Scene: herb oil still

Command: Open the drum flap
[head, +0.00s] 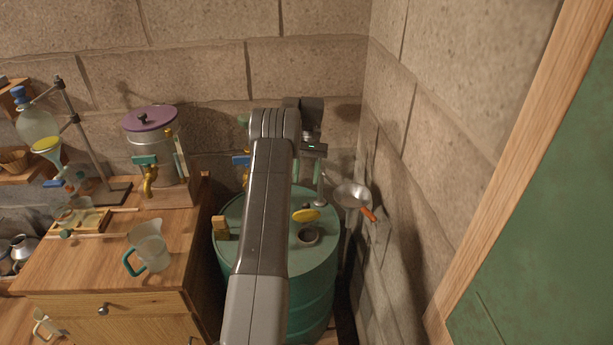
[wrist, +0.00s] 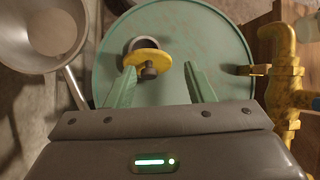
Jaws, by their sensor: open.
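The green drum (head: 268,212) stands in the corner beside the wooden cabinet. Its yellow flap (head: 305,215) is by a dark round opening (head: 308,236) in the lid. The opening's inside shows in the head view, and the flap looks tilted up at its far edge. My arm hides part of the drum.
A brass fitting (head: 221,228) is at the drum's left edge. The cabinet (head: 100,270) holds a jug (head: 149,246) and a lidded pot (head: 158,165).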

